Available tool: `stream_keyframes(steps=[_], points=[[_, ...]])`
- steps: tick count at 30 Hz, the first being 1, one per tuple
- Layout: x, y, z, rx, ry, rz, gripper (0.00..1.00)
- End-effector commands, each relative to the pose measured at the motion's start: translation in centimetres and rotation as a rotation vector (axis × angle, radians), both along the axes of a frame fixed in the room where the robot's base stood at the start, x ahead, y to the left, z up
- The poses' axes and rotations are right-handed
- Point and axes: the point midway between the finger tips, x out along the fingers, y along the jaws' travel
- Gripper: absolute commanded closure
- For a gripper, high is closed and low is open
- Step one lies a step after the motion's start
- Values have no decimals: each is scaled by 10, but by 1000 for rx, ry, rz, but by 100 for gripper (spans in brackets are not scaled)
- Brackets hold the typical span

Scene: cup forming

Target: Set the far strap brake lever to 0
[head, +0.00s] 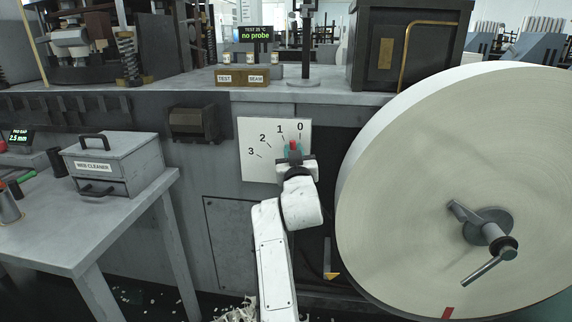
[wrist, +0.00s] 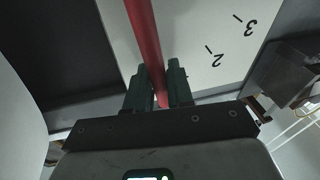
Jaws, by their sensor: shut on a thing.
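The strap brake lever is a red rod; its red tip (head: 293,145) shows in the head view in front of a white dial plate (head: 254,143) marked 0 to 3. The tip shows below the 1 and 0 marks, at the 0 end of the scale. I cannot tell its exact setting. My gripper (head: 293,157) is shut on the lever. In the wrist view, the red lever (wrist: 148,42) runs between the two dark green fingers of my gripper (wrist: 158,88). There, the plate's 2 and 3 show, while 0 and 1 do not.
A large pale paper roll (head: 400,190) with a crank handle stands close on the right. A side table (head: 100,235) with a grey WEB CLEANER box (head: 113,165) stands on the left. A dark box (head: 193,123) juts from the machine front left of the plate.

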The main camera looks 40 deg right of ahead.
Motion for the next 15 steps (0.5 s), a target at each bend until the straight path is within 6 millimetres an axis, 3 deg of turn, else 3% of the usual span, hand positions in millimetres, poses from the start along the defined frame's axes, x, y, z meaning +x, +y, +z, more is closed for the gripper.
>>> stream_keyframes(steps=[15], points=[[-11, -8, -1, 82, -101, -1, 100]])
